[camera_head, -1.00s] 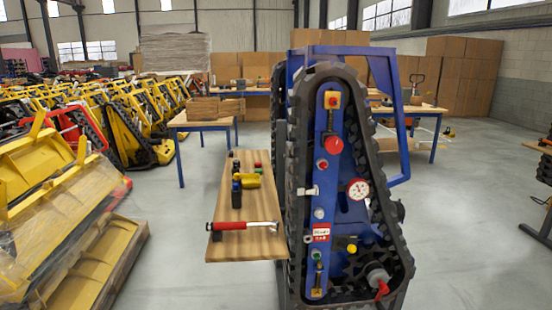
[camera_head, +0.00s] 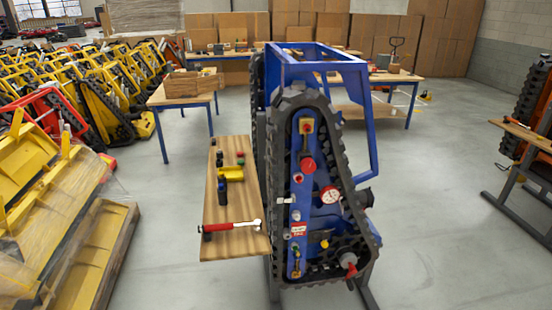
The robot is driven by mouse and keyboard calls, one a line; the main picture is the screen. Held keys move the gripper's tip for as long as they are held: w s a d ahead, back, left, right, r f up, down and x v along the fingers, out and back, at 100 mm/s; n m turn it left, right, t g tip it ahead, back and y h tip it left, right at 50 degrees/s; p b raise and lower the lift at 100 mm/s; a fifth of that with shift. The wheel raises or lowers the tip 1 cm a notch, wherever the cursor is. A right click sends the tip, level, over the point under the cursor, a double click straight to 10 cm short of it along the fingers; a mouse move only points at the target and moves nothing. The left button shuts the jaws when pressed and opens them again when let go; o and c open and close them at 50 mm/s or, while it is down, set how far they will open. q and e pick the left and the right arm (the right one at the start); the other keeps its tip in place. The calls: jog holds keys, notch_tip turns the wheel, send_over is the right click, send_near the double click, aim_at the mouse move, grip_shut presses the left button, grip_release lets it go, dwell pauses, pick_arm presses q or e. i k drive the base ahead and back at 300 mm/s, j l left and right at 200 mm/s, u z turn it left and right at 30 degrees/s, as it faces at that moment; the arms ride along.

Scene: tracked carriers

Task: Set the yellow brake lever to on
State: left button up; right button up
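The blue tracked carrier (camera_head: 317,70) stands upright in the middle of the head view, with a black rubber track (camera_head: 341,145) around its side panel. Low on the panel is a small yellow part (camera_head: 324,243), and a slim yellow-and-green fitting (camera_head: 297,262) sits left of it. I cannot tell which of these, if either, is the brake lever, or its setting. Higher up are a yellow box with a red button (camera_head: 306,126), a red knob (camera_head: 308,165) and a white gauge (camera_head: 330,195). Neither of my grippers is in view.
A wooden board (camera_head: 231,243) left of the carrier holds a red-handled wrench (camera_head: 230,226), a yellow object (camera_head: 231,174) and small dark items. Yellow machines (camera_head: 110,105) crowd the left. Another carrier (camera_head: 532,95) stands far right. Floor (camera_head: 430,220) right of the blue carrier is clear.

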aim_at(324, 244)
jog(key=i+j, duration=0.3)
jog(key=i, duration=0.15)
jog(key=i+j, duration=0.3)
jog(key=i, duration=0.1)
